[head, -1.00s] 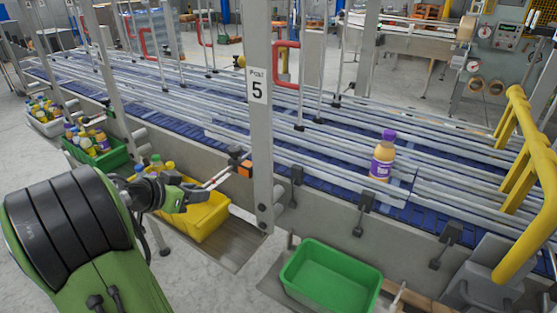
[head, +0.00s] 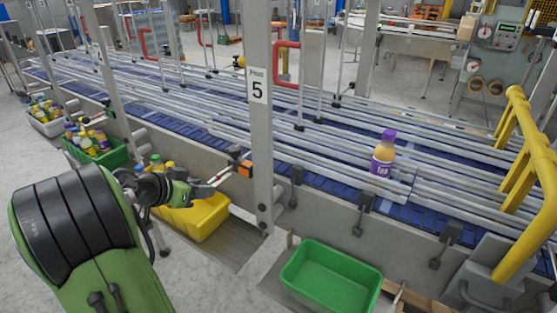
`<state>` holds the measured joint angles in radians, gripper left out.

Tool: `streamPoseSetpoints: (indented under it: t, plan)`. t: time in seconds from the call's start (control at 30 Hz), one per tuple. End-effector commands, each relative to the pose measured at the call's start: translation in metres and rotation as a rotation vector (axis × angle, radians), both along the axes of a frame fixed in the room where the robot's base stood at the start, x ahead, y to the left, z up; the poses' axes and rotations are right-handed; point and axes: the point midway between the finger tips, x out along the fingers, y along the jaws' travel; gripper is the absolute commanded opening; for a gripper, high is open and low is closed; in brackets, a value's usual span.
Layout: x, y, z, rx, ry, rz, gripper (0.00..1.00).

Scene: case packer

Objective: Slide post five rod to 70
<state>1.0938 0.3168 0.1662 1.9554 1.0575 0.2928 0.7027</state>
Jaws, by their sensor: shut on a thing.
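Post five (head: 260,130) is a grey upright with a white "Post 5" label, standing at the near side of the conveyor. An orange and black clamp (head: 244,168) sits at its left side. A thin metal rod (head: 222,177) runs from the clamp down-left to my gripper (head: 207,185). My gripper is shut on the rod's outer end, left of the post. The fingertips are small in this view and the exact grip is hard to see. No scale marks or the number 70 can be read on the rod.
A yellow bin (head: 200,222) with bottles is under my gripper. An empty green bin (head: 330,278) stands right of the post. A purple-capped bottle (head: 383,155) stands on the conveyor (head: 330,184). A yellow guard rail (head: 528,160) is at the right.

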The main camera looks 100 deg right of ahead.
Motion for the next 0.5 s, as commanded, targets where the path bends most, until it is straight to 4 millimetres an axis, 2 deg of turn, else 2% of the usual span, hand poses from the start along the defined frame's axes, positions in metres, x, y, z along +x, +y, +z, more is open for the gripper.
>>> streamPoseSetpoints:
  t: [0.5]
  plan:
    - [-0.0077,-0.0082,0.0007,-0.003,0.001,-0.001,0.07]
